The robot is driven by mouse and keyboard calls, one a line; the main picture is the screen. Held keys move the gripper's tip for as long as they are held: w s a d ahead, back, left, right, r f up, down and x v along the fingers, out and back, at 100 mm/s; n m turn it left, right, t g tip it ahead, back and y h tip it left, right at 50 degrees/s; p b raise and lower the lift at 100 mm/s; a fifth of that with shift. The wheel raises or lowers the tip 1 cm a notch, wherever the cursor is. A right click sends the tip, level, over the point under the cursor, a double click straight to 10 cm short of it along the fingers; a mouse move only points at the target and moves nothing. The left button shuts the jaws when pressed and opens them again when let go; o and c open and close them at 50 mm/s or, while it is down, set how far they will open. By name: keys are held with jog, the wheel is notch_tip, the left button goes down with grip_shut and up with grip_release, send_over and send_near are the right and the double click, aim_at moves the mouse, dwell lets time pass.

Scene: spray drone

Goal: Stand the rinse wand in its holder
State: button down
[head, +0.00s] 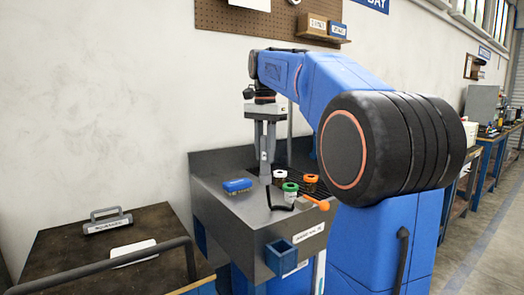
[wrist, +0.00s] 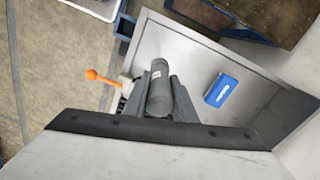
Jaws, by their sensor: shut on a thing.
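My gripper (head: 266,132) is shut on the rinse wand (head: 265,168), a grey cylinder pointing down over the metal sink bench (head: 235,208). In the wrist view the wand (wrist: 159,90) shows as a dark grey cylinder between the two fingers. I cannot tell in the head view whether its lower end touches the bench. A square, open-topped blue box, which looks like the holder (head: 281,258), is fixed at the bench's front side, nearer than the gripper. It also shows in part in the wrist view (wrist: 124,27). No wand stands in it.
A blue sponge-like block (head: 237,186) lies left of the wand. Green-topped (head: 290,192) and orange-topped (head: 310,183) containers stand right. An orange-ended lever (head: 317,203) sticks out at the bench's right side. A dark table (head: 70,255) with a grey case (head: 107,222) is left.

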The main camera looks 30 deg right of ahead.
jog(key=s+a, duration=0.2)
jog(key=s, duration=1)
jog(key=shift+s+a, duration=0.3)
dwell(0.3)
